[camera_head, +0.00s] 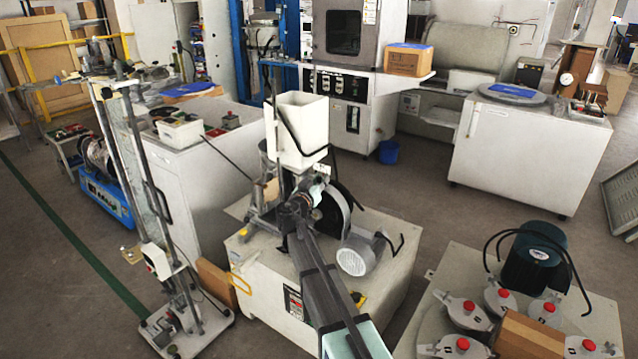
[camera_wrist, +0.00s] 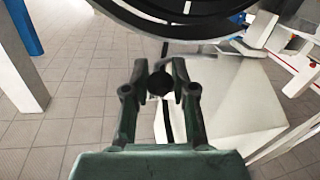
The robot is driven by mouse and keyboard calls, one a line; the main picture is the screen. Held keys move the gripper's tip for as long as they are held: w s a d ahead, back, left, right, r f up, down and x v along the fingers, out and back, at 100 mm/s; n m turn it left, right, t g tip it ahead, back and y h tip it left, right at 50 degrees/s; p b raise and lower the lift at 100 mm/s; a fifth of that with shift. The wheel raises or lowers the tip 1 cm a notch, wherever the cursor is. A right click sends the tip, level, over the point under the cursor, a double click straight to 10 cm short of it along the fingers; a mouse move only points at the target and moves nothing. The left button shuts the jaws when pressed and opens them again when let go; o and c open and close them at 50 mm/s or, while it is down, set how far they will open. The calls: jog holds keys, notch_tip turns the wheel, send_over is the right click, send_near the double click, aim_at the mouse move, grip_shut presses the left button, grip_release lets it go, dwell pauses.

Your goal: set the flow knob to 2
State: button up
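In the wrist view the two fingers of my gripper (camera_wrist: 160,72) are partly closed, with a small dark round knob (camera_wrist: 159,84) between the tips. The knob fills the gap, and the fingers look shut on it. No scale or number shows around it, so its setting cannot be read. In the head view my gripper (camera_head: 300,205) is at the machine with the white hopper (camera_head: 302,128), just below the hopper and left of a dark wheel (camera_head: 335,208). The knob is too small or hidden to make out there.
A big black ring (camera_wrist: 190,12) passes close above the fingertips in the wrist view. A pale cabinet body (camera_wrist: 235,100) lies below right. In the head view a grey motor (camera_head: 362,254) is right of my arm, and a stand with a post (camera_head: 180,240) is at left.

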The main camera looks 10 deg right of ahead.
jog(key=o, duration=0.3)
jog(key=shift+s, duration=0.1)
jog(key=v, duration=1.1)
jog(key=shift+s+a, duration=0.25)
jog(key=shift+s, duration=0.1)
jog(key=shift+r, duration=0.1)
